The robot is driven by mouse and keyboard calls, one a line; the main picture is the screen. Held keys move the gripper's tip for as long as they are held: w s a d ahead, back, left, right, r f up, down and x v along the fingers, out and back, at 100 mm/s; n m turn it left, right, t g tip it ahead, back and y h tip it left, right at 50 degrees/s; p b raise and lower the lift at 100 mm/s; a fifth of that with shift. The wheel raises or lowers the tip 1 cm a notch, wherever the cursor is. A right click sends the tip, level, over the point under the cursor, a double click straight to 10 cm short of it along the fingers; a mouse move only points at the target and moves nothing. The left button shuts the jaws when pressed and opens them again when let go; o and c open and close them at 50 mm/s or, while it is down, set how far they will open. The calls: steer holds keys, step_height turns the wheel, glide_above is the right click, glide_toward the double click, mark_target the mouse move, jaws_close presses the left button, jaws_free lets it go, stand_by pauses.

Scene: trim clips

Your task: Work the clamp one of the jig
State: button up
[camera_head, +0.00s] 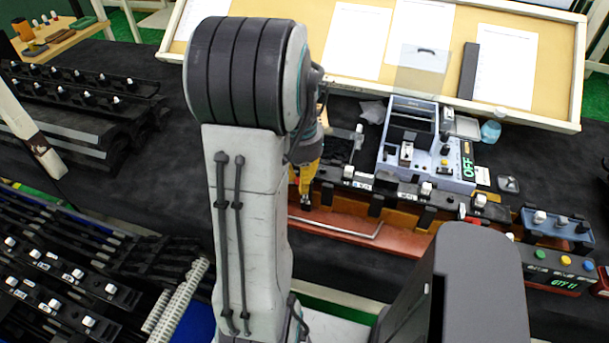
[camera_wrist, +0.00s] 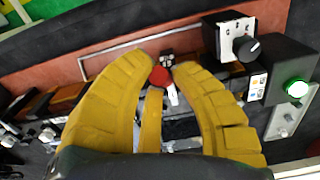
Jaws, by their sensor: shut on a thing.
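A pale lever and a dark metal bracket show beside the knob, between the fingertips. The reddish-brown jig base (camera_wrist: 120,58) lies beyond the fingertips. In the head view my gripper (camera_head: 306,185) points down at the left end of the jig (camera_head: 335,219). The clamp it holds cannot be made out there, as my arm and fingers cover that spot.
A black box with a dial (camera_wrist: 253,46) and a green-lit button box (camera_wrist: 297,92) stand right of the fingers in the wrist view. In the head view a grey tester reading OFF (camera_head: 467,160) stands behind the jig. Racks of black parts (camera_head: 60,270) fill the left.

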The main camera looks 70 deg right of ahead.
steer(key=shift+d, duration=0.1)
stand_by(0.3)
steer(key=shift+a+f+b, duration=0.2)
steer(key=shift+f+b, duration=0.1)
steer(key=shift+b, duration=0.15)
steer(key=shift+c, duration=0.3)
steer(key=shift+a+f, duration=0.1)
steer(key=shift+a, duration=0.05)
steer(key=shift+o, duration=0.5)
steer(key=shift+a+f+b, duration=0.45)
steer(key=shift+f+b, duration=0.05)
steer(key=shift+b, duration=0.05)
steer(key=shift+o, duration=0.3)
steer(key=shift+a+f+b, duration=0.2)
steer(key=shift+f+b, duration=0.3)
steer(key=shift+b, duration=0.05)
steer(key=shift+a+f+b, duration=0.2)
steer(key=shift+f+b, duration=0.3)
steer(key=shift+o, duration=0.3)
steer(key=shift+f+b, duration=1.05)
steer(key=shift+f, duration=0.05)
stand_by(0.7)
steer(key=shift+o, duration=0.2)
steer(key=shift+d+f+b, duration=0.25)
steer(key=shift+f+b, duration=0.65)
steer(key=shift+f, duration=0.15)
stand_by(0.9)
